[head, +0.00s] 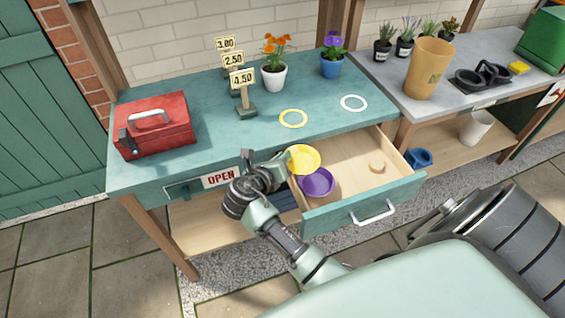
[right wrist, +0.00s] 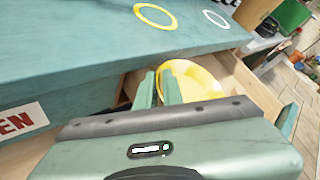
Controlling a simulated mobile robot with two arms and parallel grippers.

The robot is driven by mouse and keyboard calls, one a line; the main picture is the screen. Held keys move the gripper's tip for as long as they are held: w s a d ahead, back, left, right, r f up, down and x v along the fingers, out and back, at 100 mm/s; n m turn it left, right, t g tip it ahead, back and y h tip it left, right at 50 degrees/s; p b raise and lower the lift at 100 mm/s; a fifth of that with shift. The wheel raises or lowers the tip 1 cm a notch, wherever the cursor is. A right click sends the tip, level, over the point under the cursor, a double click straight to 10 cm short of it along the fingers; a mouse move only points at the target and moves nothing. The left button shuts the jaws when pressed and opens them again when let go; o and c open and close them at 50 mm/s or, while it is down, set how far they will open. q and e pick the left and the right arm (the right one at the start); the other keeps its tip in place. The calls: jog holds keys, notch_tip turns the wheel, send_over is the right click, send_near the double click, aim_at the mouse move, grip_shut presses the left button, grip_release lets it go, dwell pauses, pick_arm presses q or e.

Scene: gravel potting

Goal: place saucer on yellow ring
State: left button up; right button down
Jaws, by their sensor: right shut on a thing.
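A yellow saucer (head: 304,159) is at the left end of the open drawer, overlapping a purple saucer (head: 317,183) in the head view. My right gripper (head: 284,168) is shut on the yellow saucer's left rim. In the right wrist view the fingers meet the edge of the yellow saucer (right wrist: 196,82). Whether it is lifted clear of the drawer is hard to tell. The yellow ring (head: 293,118) lies empty on the green tabletop behind the drawer; it also shows in the right wrist view (right wrist: 155,16). My left gripper is out of view.
A white ring (head: 354,103) lies right of the yellow ring. Price signs (head: 242,80), flower pots (head: 274,77) and a red toolbox (head: 154,125) stand on the table (head: 215,135).

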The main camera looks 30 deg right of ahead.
jog(key=shift+f, duration=1)
jog(key=shift+f, duration=0.15)
jog(key=shift+f, duration=0.15)
jog(key=c, duration=1.5)
grip_release()
jog(key=shift+f, duration=0.1)
jog(key=shift+c, duration=0.2)
jog(key=v, duration=1.2)
jog(key=shift+r, duration=0.5)
